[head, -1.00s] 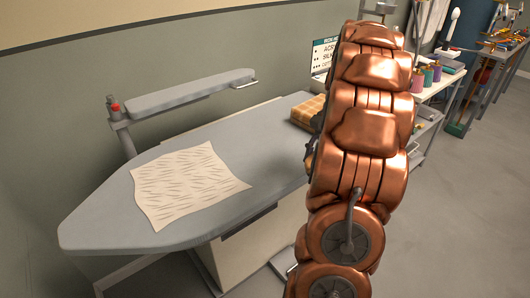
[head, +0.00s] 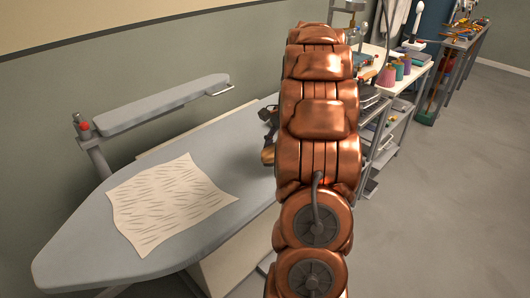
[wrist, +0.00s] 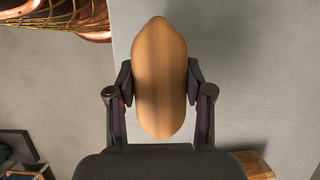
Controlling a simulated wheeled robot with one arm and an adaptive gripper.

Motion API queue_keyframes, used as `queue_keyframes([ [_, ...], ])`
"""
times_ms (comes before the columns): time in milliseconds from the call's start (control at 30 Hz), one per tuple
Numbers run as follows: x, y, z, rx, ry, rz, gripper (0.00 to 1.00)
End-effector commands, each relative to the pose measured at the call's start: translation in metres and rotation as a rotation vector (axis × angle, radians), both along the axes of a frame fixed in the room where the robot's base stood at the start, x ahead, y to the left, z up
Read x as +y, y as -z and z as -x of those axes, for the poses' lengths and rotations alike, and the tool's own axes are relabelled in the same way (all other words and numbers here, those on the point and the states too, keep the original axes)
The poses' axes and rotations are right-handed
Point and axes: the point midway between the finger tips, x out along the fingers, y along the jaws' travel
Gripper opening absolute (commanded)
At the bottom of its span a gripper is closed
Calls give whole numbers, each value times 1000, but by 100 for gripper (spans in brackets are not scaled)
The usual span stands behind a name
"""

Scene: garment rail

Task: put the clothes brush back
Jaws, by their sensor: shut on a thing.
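A cream patterned cloth (head: 168,203) lies on the ironing board (head: 75,255). A narrow sleeve arm (head: 160,103) stands above the board's back edge. Behind my arm is a shelved trolley (head: 415,85) with coloured spools. The floor to the right is clear.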

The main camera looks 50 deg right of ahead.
Motion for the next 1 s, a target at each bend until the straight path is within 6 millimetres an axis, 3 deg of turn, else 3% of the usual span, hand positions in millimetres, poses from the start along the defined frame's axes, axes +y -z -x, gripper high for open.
queue_keyframes([
  [133, 2, 0, -19, -1, 0, 2, 14],
  [533, 6, 3, -39, -1, 3, 0, 14],
  [833, 6, 35, -37, 1, 3, -2, 14],
  [1000, 6, 39, -37, -2, 3, 1, 14],
])
